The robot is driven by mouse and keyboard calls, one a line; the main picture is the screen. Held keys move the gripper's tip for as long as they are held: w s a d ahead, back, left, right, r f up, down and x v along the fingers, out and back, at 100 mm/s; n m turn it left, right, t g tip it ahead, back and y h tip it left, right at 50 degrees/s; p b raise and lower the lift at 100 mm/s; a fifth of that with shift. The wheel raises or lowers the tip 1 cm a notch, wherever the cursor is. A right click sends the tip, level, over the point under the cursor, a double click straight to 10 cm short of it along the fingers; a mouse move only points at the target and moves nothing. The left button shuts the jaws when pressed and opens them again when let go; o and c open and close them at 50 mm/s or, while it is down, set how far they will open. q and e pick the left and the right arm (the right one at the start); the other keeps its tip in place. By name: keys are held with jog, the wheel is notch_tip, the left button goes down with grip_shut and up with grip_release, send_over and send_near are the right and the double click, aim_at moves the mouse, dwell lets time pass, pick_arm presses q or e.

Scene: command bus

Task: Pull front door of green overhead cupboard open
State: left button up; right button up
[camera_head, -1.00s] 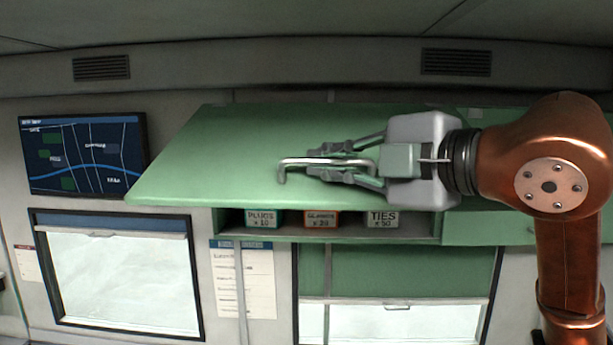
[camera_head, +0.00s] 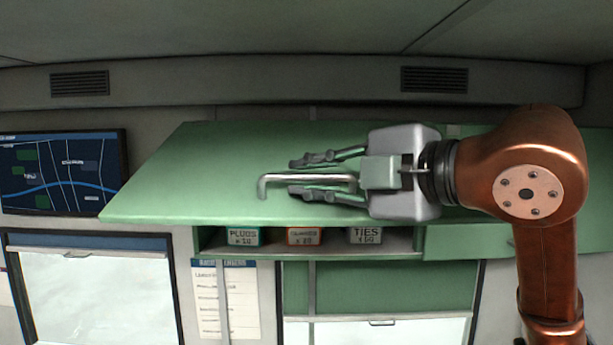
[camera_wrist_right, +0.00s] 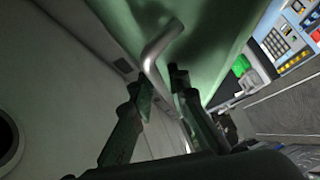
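The green overhead cupboard's front door (camera_head: 220,165) is swung up and stands open, showing its outer face. The shelf below it is exposed (camera_head: 210,240). A silver bar handle (camera_head: 290,177) runs across the door; its bent end also shows in the right wrist view (camera_wrist_right: 158,48). My right gripper (camera_head: 308,176) is at the handle, with one finger above the bar and one below. The fingers are spread, with gaps visible to the bar. In the right wrist view the fingers (camera_wrist_right: 160,92) lie on either side of the handle. My left gripper is not in view.
Labelled boxes of plugs (camera_head: 243,237) and ties (camera_head: 365,236), with another between them, stand on the open shelf. A closed green cupboard section (camera_head: 465,241) adjoins at right. A map screen (camera_head: 60,172) hangs at left. The ceiling is close above the door.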

jog(key=v, duration=1.1)
jog(key=shift+d, duration=0.3)
jog(key=shift+s+r, duration=0.1)
jog(key=shift+s, duration=0.05)
jog(key=shift+a, duration=0.1)
